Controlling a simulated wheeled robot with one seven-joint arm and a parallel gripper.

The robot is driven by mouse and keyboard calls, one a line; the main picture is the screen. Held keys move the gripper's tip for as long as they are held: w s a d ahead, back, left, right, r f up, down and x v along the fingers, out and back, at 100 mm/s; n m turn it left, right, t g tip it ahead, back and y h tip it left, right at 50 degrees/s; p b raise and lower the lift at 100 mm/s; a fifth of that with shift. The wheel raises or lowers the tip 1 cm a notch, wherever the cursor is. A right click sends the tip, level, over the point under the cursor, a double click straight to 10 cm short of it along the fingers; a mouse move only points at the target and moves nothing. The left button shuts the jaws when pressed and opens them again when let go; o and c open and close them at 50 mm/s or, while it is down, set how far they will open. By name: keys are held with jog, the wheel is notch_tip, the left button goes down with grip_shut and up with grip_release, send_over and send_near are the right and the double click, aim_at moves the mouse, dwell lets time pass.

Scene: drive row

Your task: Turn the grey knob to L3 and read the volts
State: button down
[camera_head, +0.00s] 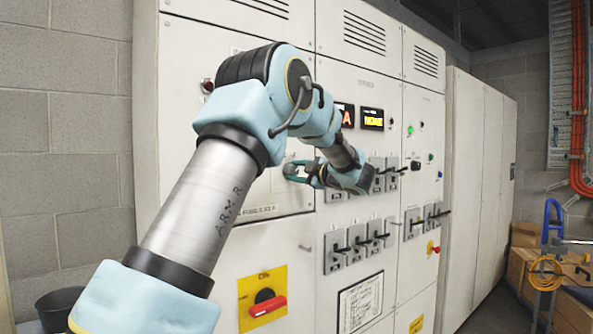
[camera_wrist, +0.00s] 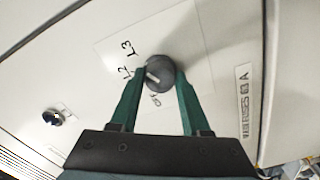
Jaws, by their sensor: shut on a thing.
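The grey knob (camera_wrist: 160,72) sits on a pale plate in the wrist view, with L3 and L2 printed to its left and another mark, too small to read surely, below it. A short white line on the knob slants towards the left, roughly on the L2 side. My gripper (camera_wrist: 160,76) is shut on the knob, one green finger on each side. In the head view my gripper (camera_head: 293,170) is at the cabinet front, and the knob is mostly hidden by its fingers. An amber display (camera_head: 372,119) is lit; its text is too small to read surely.
Several black-handled switches (camera_head: 357,240) stick out to the right and below my gripper. A red rotary handle on a yellow plate (camera_head: 264,299) is lower down. In the wrist view another small dark knob (camera_wrist: 52,117) is at the left.

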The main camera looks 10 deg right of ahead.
jog(key=shift+m, duration=0.3)
jog(key=shift+c, duration=1.8)
grip_release()
jog(key=b+v, duration=0.4)
jog(key=v, duration=0.6)
jog(key=shift+s+d, duration=0.2)
jog(key=shift+s, duration=0.15)
